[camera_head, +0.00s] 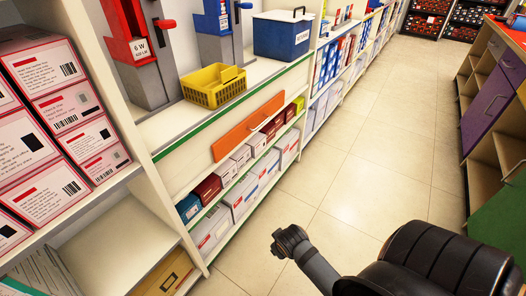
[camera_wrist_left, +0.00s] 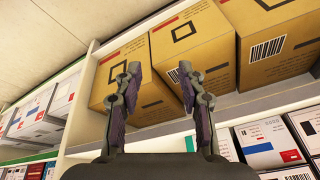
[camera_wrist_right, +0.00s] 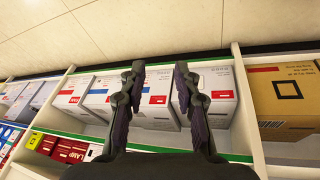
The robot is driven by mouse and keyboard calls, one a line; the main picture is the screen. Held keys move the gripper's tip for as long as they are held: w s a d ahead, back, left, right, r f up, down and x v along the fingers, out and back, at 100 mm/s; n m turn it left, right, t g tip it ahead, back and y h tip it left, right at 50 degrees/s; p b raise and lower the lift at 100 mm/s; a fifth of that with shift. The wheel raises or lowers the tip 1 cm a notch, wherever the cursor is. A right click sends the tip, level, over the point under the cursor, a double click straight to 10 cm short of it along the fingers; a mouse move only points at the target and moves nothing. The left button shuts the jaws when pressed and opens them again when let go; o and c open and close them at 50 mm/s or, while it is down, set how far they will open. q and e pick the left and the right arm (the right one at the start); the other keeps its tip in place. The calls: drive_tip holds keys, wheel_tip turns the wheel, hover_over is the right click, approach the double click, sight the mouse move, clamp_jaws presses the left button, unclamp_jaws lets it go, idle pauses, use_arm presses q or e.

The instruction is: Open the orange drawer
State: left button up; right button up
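The orange drawer (camera_head: 236,135) shows in the head view as a long orange front under the green-edged shelf top, left of centre. A small dark spot lies near its middle. Its front looks flush with the shelf, with no gap visible. It is not seen in either wrist view. My left gripper (camera_wrist_left: 160,75) is open and empty, with brown boxes beyond it. My right gripper (camera_wrist_right: 158,72) is open and empty, facing white boxes on a low shelf. A dark part of one of my arms shows low in the head view, apart from the drawer; I cannot tell which arm.
A yellow basket (camera_head: 214,86) and a blue box (camera_head: 283,36) stand on the shelf top above the drawer. Small boxes (camera_head: 208,189) fill the shelves below. A cabinet with a purple door (camera_head: 488,105) stands at the right. The tiled aisle (camera_head: 365,150) between is clear.

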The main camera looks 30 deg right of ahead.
use_arm(q)
drive_tip(key=w+d+r+t+h+b, duration=0.2)
drive_tip(key=w+d+r+t+b, duration=0.25)
drive_tip(key=w+r+t, duration=0.4)
use_arm(e)
drive_tip(key=w+d+r+n+t+h, duration=0.2)
drive_tip(key=w+d+r+n+t, duration=0.25)
drive_tip(key=w+r, duration=0.3)
drive_tip(key=w+d+r+n+t+h, duration=0.25)
drive_tip(key=w+r+t, duration=0.25)
drive_tip(key=w+r, duration=0.25)
drive_tip(key=w+d+r+n+t+h, duration=0.2)
drive_tip(key=w+d+r+n+t, duration=0.25)
drive_tip(key=w+r, duration=0.3)
use_arm(q)
drive_tip(key=w+r+t, duration=0.2)
drive_tip(key=r+t, duration=0.1)
drive_tip(key=r, duration=0.3)
drive_tip(key=w+r+t+b, duration=0.1)
drive_tip(key=w+r+t, duration=0.1)
drive_tip(key=r+t, duration=0.2)
wheel_tip(320, 180, up, 3)
drive_tip(key=shift+a+r, duration=0.1)
drive_tip(key=shift+a, duration=0.3)
use_arm(e)
drive_tip(key=a+x, duration=0.1)
drive_tip(key=x, duration=0.9)
drive_tip(key=shift+w+f, duration=0.2)
drive_tip(key=shift+w, duration=0.45)
drive_tip(key=shift+m+y, duration=0.25)
